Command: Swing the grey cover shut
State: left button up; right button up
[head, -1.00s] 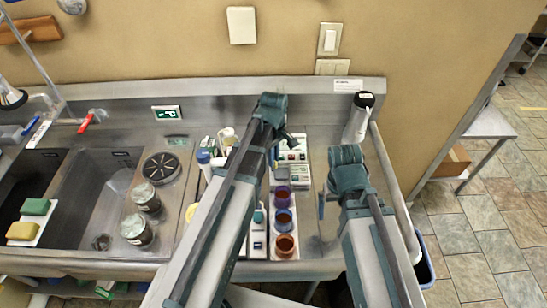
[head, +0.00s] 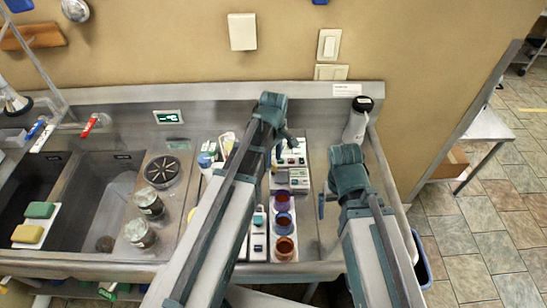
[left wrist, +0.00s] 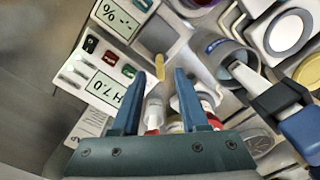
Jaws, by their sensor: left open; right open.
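A small grey panel (left wrist: 165,42), which may be the grey cover, lies beside the white units with readouts in the left wrist view; I cannot tell its hinge or how far it stands open. A small grey patch (head: 280,177) near my left gripper in the head view may be the same part. My left gripper (left wrist: 160,76) is open, with its fingertips pointing toward the panel and a small yellow piece (left wrist: 160,65) showing between them. In the head view this gripper (head: 279,153) is partly hidden by its arm. My right gripper (head: 322,204) is open and apart, right of the colored cups.
Bare counter lies near my right gripper.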

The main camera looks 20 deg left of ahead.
aim_at(274, 164)
pick_arm(q)
notch_tip(274, 164, up, 12)
jog(key=p, duration=1)
jog(key=shift+f+p, duration=0.2)
jog(key=shift+p, duration=0.1)
pick_arm(e)
notch_tip(274, 164, up, 12)
jog(key=shift+f, duration=0.25)
